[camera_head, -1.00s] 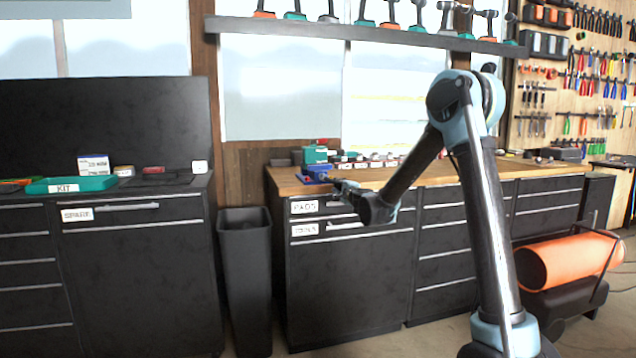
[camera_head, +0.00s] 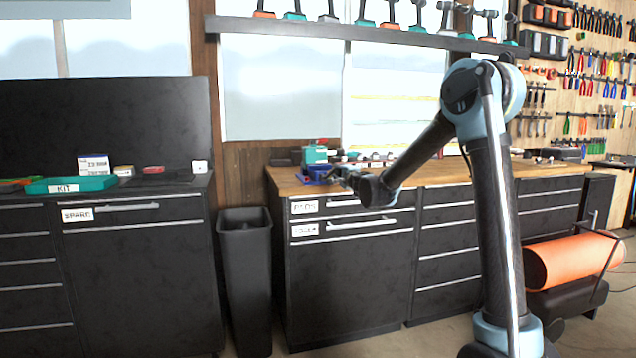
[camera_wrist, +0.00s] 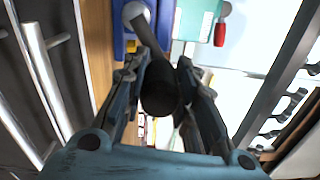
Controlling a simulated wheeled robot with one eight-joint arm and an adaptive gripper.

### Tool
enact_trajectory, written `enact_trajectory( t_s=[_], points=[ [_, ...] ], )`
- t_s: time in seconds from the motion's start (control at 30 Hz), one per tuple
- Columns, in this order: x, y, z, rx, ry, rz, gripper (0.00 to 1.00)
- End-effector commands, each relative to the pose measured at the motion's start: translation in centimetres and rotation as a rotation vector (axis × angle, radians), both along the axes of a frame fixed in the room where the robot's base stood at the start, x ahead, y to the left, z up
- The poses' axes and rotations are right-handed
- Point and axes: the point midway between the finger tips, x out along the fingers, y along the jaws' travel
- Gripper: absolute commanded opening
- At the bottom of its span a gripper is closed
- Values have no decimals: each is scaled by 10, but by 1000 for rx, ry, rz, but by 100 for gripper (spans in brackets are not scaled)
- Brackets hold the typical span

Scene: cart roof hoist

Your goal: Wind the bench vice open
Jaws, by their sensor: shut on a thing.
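The blue bench vice (camera_head: 313,173) stands on the left front corner of the wooden workbench (camera_head: 430,172). In the wrist view part of its blue body (camera_wrist: 119,35) shows at the top. A grey crank arm (camera_wrist: 146,36) runs from its round grey hub toward me and ends in a black cylindrical handle (camera_wrist: 159,88). My gripper (camera_wrist: 161,82) has its two fingers on either side of this handle and is shut on it. In the head view my gripper (camera_head: 343,175) is small, just right of the vice. The vice's jaw gap cannot be made out.
A teal thing (camera_head: 315,154) stands behind the vice; a red handle (camera_wrist: 220,34) shows beside teal in the wrist view. Drawers with bar handles (camera_head: 362,223) lie below the bench edge. A dark bin (camera_head: 245,270) stands left of the bench.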

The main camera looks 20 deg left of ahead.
Motion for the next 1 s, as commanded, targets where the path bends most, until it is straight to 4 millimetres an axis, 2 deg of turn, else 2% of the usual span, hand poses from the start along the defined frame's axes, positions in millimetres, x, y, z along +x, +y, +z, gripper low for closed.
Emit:
enact_trajectory(
  t_s=[0.27, 0.6, 0.8, 0.83, 0.97, 1.0],
  points=[
    [-1, 3, 3, 0, 0, 0, 7],
    [-17, 27, 23, 3, -4, 5, 7],
    [-17, 27, 23, 2, -4, 4, 7],
    [-17, 27, 23, 2, -4, 4, 33],
    [-16, 26, 23, 2, -4, 3, 63],
    [-16, 26, 23, 2, -4, 2, 67]
  ],
)
